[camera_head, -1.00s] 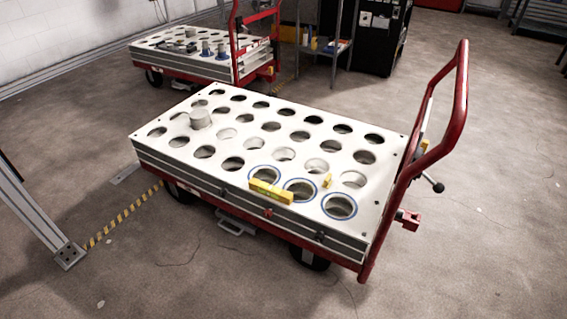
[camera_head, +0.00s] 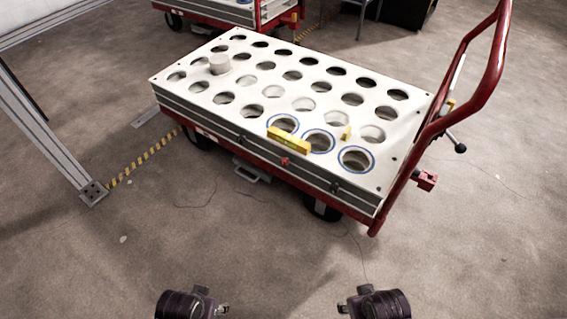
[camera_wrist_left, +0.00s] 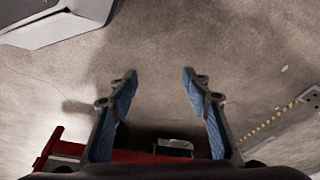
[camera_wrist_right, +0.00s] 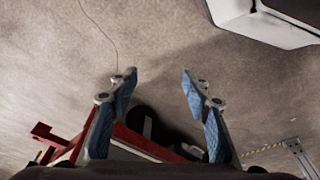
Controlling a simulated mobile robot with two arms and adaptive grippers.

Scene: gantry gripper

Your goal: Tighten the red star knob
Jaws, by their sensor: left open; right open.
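The small red star knob (camera_head: 285,161) sits on the front side of the cart's white perforated top (camera_head: 200,98), just below a yellow spirit level (camera_head: 289,141). Its shape is too small to make out. My left gripper (camera_wrist_left: 160,78) is open and empty over bare floor. My right gripper (camera_wrist_right: 157,78) is also open and empty. In the head view my two wrists show at the bottom edge, well in front of the cart and apart from it. The knob cannot be made out in either wrist view.
A metal frame leg (camera_head: 50,135) stands left. The floor in front is clear.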

